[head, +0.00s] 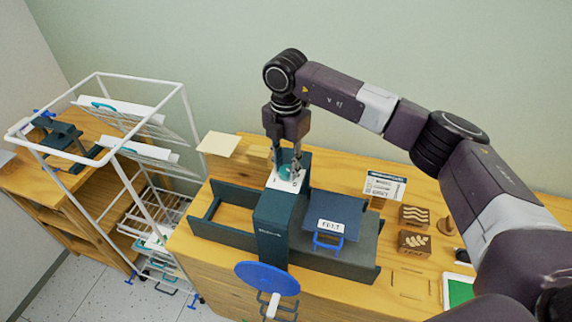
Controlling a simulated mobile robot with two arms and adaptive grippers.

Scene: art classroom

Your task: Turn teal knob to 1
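The teal knob (285,171) sits on a light plate with small dark marks (283,184), on top of the dark teal press (270,225) on the wooden bench. My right gripper (287,168) points down over the knob, with one finger on each side of it. The fingers hide part of the knob, and I cannot tell whether they touch it. The knob's pointer and the numbers on the plate are too small to read. My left gripper is not in view.
A blue handwheel (267,278) sticks out at the press's front. A navy block labelled FELT (331,222) lies on the press bed. Carved blocks (414,216) and a small sign (384,185) stand at right. A white wire rack (150,140) stands at left.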

